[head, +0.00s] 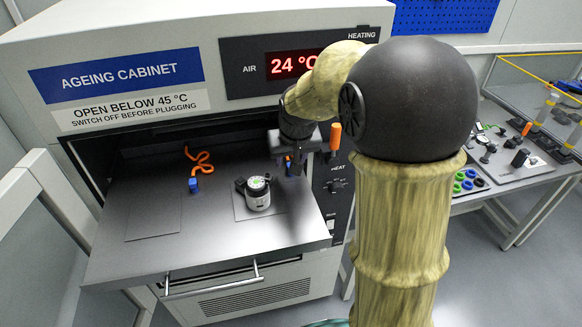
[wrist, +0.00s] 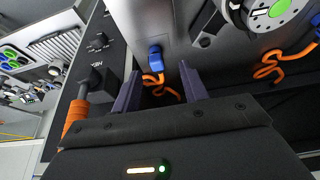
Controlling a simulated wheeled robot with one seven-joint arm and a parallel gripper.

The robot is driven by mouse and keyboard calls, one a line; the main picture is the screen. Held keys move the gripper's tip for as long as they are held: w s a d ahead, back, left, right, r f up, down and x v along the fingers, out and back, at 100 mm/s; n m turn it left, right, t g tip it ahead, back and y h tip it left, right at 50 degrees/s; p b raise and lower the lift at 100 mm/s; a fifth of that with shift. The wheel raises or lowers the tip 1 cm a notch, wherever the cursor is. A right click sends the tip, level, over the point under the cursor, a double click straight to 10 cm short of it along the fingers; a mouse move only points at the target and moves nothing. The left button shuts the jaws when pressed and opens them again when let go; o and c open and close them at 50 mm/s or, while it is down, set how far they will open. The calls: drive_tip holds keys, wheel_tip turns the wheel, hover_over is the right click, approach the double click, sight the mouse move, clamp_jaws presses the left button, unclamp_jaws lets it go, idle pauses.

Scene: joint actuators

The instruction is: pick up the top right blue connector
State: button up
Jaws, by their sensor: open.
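The right blue connector (head: 288,162) is mostly hidden by my gripper in the head view. In the wrist view this blue connector (wrist: 156,59) lies on the grey shelf, with an orange cable running back from it. My gripper (wrist: 158,72) is open, its two dark fingers on either side of the connector's line, the connector showing just beyond and between the tips. I cannot tell whether they touch it. In the head view my gripper (head: 291,163) is low over the shelf's back right. Another blue connector (head: 193,185) with an orange cable sits at left.
A round actuator with a green-marked dial (head: 258,194) stands on the shelf (head: 210,232) near my gripper; it also shows in the wrist view (wrist: 268,14). An orange-handled lever (head: 335,137) stands close on the right. The cabinet's top edge overhangs the shelf's back. The shelf's left front is clear.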

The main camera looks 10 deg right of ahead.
drive_tip(key=shift+f, duration=0.1)
drive_tip(key=shift+d+p+x, duration=0.15)
drive_tip(key=shift+p+x, duration=0.35)
drive_tip(key=shift+x, duration=0.75)
drive_tip(key=shift+d+p+x, duration=0.15)
drive_tip(key=shift+p+x, duration=0.3)
drive_tip(key=shift+x, duration=0.8)
clamp_jaws()
